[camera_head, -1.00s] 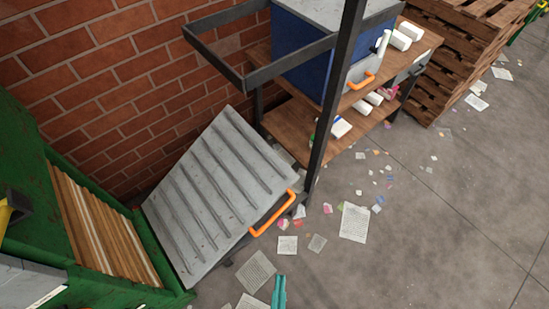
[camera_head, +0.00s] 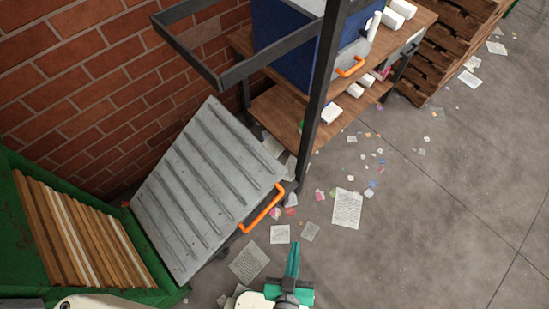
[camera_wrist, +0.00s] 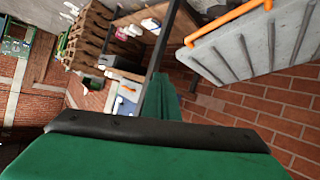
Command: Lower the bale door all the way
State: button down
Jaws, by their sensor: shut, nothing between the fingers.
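The bale door (camera_head: 205,190) is a grey ribbed panel with an orange handle (camera_head: 262,208) on its free edge. It hangs outward from the green baler (camera_head: 150,297), tilted, with its free edge raised above the floor. In the wrist view the door (camera_wrist: 265,50) is at the top right and its orange handle (camera_wrist: 225,22) crosses its upper edge. My gripper (camera_head: 293,249) is teal and shut, with nothing in it. It is below and right of the handle in the head view, apart from it. The wrist view also shows my gripper (camera_wrist: 160,98).
A stack of brown-striped bale material (camera_head: 75,235) fills the baler opening. A dark metal post (camera_head: 322,100) and wooden shelves (camera_head: 290,120) stand behind the door. A brick wall (camera_head: 90,90) is at left. Paper scraps litter the open floor (camera_head: 420,220) at right.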

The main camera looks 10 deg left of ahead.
jog(key=w+f+n+g+y, duration=0.2)
jog(key=w+f+n, duration=0.1)
jog(key=w+f, duration=0.5)
jog(key=n+y, duration=0.9)
jog(key=n, duration=0.1)
send_over(273, 162)
jog(key=s, duration=0.2)
jog(key=shift+a+r, duration=0.3)
jog(key=shift+a, duration=0.15)
jog(key=shift+w+d+f, duration=0.1)
jog(key=shift+w+f, duration=0.3)
jog(key=shift+f, duration=0.25)
jog(key=shift+w+d+f, duration=0.1)
jog(key=shift+w+f, duration=0.3)
jog(key=shift+f, duration=0.5)
jog(key=shift+w+d+f, duration=0.15)
jog(key=shift+d+f, duration=0.15)
jog(key=shift+d, duration=0.05)
jog(key=shift+a, duration=0.1)
